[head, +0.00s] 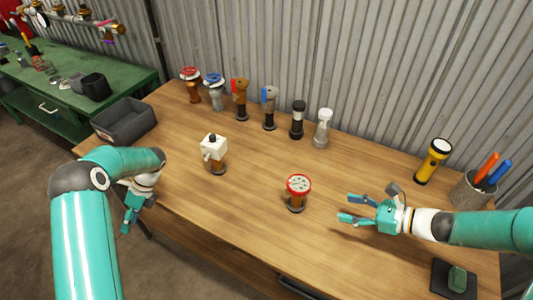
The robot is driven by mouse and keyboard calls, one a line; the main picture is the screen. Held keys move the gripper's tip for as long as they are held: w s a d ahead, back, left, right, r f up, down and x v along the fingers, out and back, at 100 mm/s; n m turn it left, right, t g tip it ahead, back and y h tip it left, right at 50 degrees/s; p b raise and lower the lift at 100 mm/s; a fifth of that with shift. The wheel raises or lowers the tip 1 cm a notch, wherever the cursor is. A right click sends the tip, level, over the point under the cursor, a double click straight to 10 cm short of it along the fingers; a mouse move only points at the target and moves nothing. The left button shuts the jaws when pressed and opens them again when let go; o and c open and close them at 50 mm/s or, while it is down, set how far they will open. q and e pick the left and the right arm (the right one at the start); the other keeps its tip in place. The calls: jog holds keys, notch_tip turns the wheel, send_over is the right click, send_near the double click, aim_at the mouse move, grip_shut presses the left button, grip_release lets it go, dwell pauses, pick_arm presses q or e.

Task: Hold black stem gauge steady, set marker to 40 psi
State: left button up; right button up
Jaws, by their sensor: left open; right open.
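A round red-rimmed part with a pale, dotted face (298,185) stands upright on a brown stem with a dark base at the front middle of the table. A white block with a black knob (213,148) stands on a brown stem to its left. I cannot tell which piece is the black stem gauge, and no marker or psi scale is readable. My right gripper (348,207) is open and empty, to the right of the red-rimmed part and apart from it, fingers pointing left. My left gripper (129,217) is open and empty at the table's left edge, pointing down.
Several valves and fittings stand in a back row, including a black-topped one (297,119) and a silver one (322,128). A grey bin (124,121) is at the left. A yellow flashlight (433,161) and pen cup (473,193) are at the right.

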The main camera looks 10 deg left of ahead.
pick_arm(q)
jog(key=w+d+r+m+t, duration=0.1)
jog(key=w+d+r+m, duration=0.2)
jog(key=w+d+r, duration=0.4)
jog(key=w+d+r+m+t, duration=0.2)
jog(key=w+d+r, duration=0.3)
jog(key=w+d, duration=0.3)
jog(key=d+r+m+t+h, duration=0.1)
jog(key=d+r+m+h, duration=0.1)
jog(key=d, duration=1.4)
jog(key=d+r+m+t+h, duration=0.2)
jog(key=d+r+m, duration=0.2)
jog(key=d, duration=1.3)
notch_tip(320, 180, up, 3)
jog(key=shift+w+r+m+h, duration=0.1)
jog(key=shift+w+m+h, duration=0.2)
jog(key=shift+w+m, duration=0.1)
pick_arm(e)
send_near(297, 197)
jog(key=w+a+f, duration=0.4)
jog(key=a+f, duration=0.1)
jog(key=w+a+f, duration=0.2)
jog(key=a, duration=0.1)
jog(key=shift+w+a+f, duration=0.1)
jog(key=shift+a+f, duration=0.15)
jog(key=shift+f, duration=0.15)
grip_shut()
